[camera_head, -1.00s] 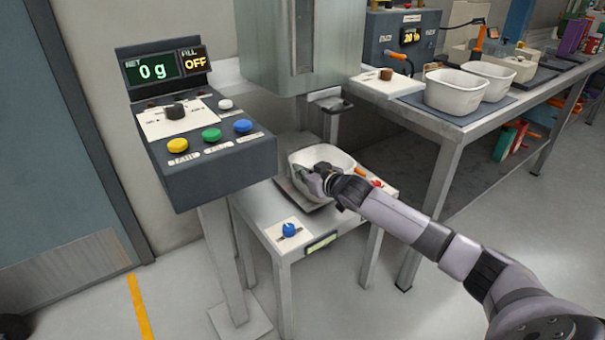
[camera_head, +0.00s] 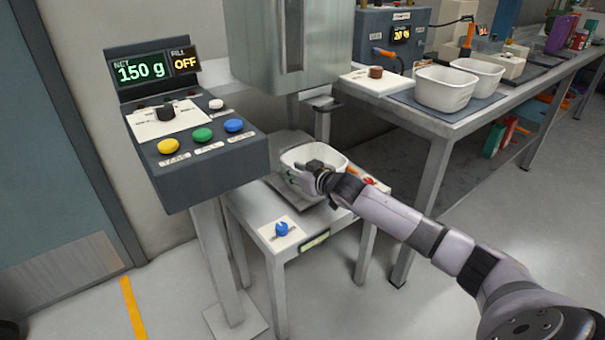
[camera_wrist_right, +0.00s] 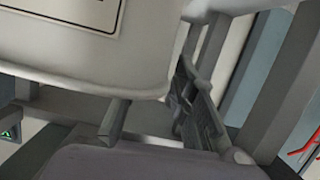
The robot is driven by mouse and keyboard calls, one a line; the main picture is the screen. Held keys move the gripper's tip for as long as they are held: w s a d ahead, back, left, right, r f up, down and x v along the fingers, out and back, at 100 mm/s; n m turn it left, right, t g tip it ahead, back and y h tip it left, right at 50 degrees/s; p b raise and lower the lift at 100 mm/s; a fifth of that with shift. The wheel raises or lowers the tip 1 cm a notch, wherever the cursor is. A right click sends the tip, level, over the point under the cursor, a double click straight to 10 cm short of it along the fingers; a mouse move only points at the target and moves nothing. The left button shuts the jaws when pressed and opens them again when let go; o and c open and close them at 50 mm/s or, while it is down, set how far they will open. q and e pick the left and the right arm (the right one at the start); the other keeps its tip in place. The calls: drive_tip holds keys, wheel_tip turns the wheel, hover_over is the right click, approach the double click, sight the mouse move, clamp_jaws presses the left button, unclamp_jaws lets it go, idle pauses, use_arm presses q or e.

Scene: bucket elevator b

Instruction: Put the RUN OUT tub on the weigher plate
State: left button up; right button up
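A white tub (camera_head: 318,156) is at the weigher plate (camera_head: 284,190) on the low stand, under the grey hopper spout. The panel display (camera_head: 141,72) reads 150 g. My right gripper (camera_head: 304,178) is at the tub's near side and covers part of it. In the right wrist view the tub (camera_wrist_right: 90,55) fills the upper left, with only the edge of its label showing. A dark finger of my right gripper (camera_wrist_right: 190,108) is close against the tub; whether it grips the wall is unclear. My left gripper is out of view.
The control panel (camera_head: 215,165) stands left of the stand on a post. A blue knob (camera_head: 282,229) is on the stand's front. Two white tubs stand on a mat on the right bench (camera_head: 440,145), including a near one (camera_head: 446,88). Open floor lies in front.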

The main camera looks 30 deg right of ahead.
drive_tip(key=a+p+v, duration=0.1)
drive_tip(key=p+v, duration=0.1)
drive_tip(key=v, duration=1)
drive_tip(key=s+a+f+g, duration=0.2)
drive_tip(key=s+f, duration=0.2)
drive_tip(key=f, duration=0.3)
drive_tip(key=s+a+f+g+h, duration=0.1)
drive_tip(key=s+a+f+g, duration=0.2)
drive_tip(key=f, duration=0.4)
drive_tip(key=s+a+f+g, duration=0.1)
drive_tip(key=s+a+f, duration=0.1)
drive_tip(key=s+f, duration=0.4)
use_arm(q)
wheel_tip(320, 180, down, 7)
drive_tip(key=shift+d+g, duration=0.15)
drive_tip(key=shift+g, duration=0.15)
use_arm(e)
drive_tip(key=s+a+f+g, duration=0.3)
drive_tip(key=s+a+f, duration=0.2)
drive_tip(key=s, duration=0.3)
drive_tip(key=s+a+f+g, duration=0.2)
drive_tip(key=s+a+f, duration=0.4)
drive_tip(key=s, duration=0.3)
drive_tip(key=shift+s+f+g, duration=0.25)
drive_tip(key=shift+f+g, duration=0.15)
drive_tip(key=shift+f, duration=0.2)
